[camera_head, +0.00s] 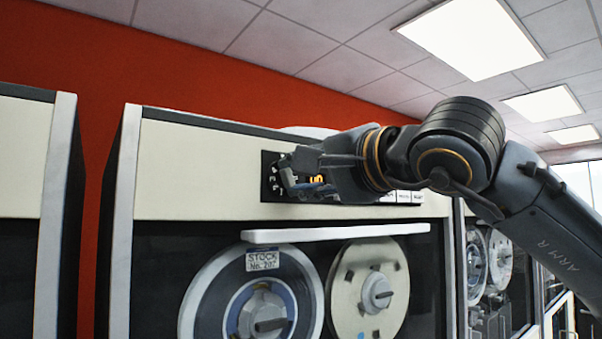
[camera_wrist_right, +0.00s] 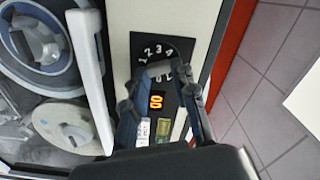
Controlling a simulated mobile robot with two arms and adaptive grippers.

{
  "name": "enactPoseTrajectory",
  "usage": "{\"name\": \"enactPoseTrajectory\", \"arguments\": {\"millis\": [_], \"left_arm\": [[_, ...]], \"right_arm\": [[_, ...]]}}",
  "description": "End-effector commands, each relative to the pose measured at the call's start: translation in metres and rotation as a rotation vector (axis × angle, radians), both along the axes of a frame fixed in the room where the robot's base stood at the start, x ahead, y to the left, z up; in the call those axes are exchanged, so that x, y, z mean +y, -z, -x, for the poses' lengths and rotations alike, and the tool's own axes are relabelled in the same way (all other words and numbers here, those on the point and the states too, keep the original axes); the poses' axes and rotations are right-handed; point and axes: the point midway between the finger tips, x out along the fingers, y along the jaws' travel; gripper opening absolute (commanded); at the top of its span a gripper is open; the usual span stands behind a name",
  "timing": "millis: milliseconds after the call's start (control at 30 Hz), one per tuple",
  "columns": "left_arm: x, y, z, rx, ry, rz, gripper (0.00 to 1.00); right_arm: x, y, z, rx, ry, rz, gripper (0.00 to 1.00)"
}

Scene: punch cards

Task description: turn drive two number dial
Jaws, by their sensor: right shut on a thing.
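The number dial (camera_wrist_right: 157,48) is on a black panel, with white numerals 1, 2, 3, 4 legible along its arc in the right wrist view. In the head view its left edge (camera_head: 271,177) shows on the cream front of the tape drive. My right gripper (camera_head: 290,174) reaches in from the right and is shut on the dial's knob. In the right wrist view, my right gripper's fingertips (camera_wrist_right: 160,76) meet at the dial and cover the knob and the lower numerals. My left gripper is not in view.
Below the panel, a white bar (camera_head: 335,233) sticks out above two tape reels, a blue-rimmed one (camera_head: 205,300) and a cream one (camera_head: 345,310). Another cabinet (camera_head: 25,150) stands at the left. Labelled buttons (camera_head: 410,197) lie right of the display.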

Motion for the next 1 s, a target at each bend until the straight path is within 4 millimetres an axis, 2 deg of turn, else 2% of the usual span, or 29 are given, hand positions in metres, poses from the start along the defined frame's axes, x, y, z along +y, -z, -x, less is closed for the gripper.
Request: {"name": "enactPoseTrajectory", "arguments": {"millis": [400, 967, 1000], "left_arm": [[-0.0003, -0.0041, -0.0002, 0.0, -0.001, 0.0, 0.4], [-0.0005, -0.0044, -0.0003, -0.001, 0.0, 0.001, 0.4], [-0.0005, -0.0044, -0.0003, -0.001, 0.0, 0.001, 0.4]], "right_arm": [[0.0009, -0.0003, 0.0003, -0.116, 0.0, 0.163, 0.0], [0.0011, 0.0005, 0.0002, -0.132, -0.001, 0.188, 0.0], [0.0012, 0.0006, 0.0001, -0.132, -0.001, 0.188, 0.31]]}}
